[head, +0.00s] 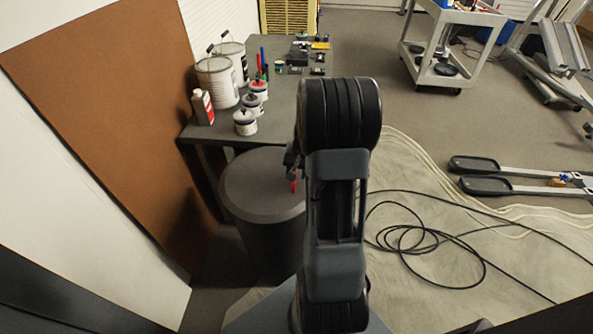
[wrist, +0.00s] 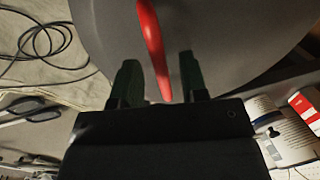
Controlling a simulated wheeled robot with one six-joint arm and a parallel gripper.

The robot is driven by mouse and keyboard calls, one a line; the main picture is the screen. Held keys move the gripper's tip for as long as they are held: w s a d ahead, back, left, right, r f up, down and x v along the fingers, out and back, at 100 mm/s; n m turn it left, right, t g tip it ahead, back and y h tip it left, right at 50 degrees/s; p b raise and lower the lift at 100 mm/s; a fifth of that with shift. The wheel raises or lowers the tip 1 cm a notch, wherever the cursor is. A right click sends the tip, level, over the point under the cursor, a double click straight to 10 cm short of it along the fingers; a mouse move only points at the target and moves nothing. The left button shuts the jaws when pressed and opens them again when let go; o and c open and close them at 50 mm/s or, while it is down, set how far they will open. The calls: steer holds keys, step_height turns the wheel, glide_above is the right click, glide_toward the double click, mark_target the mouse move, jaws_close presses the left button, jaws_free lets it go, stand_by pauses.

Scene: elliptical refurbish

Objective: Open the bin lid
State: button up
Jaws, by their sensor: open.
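The dark grey round bin (head: 262,230) stands beside the workbench, with its flat lid (head: 255,180) lying shut on top. A slim red handle (head: 294,187) shows at the lid's right side, partly hidden by my arm. In the wrist view, the red handle (wrist: 152,45) runs down between the two dark fingers of my gripper (wrist: 160,72). The fingers are apart, with gaps on both sides of the handle. The grey lid (wrist: 235,35) fills the view behind. In the head view my arm hides most of my gripper.
The workbench (head: 287,100) behind the bin holds paint cans (head: 217,82), small jars (head: 245,122) and a red-and-white bottle (head: 202,107). A brown board (head: 110,110) leans at left. Black cable (head: 430,240) lies coiled on the floor sheet at right.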

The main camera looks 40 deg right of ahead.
steer(key=shift+c, duration=0.2)
jaws_close()
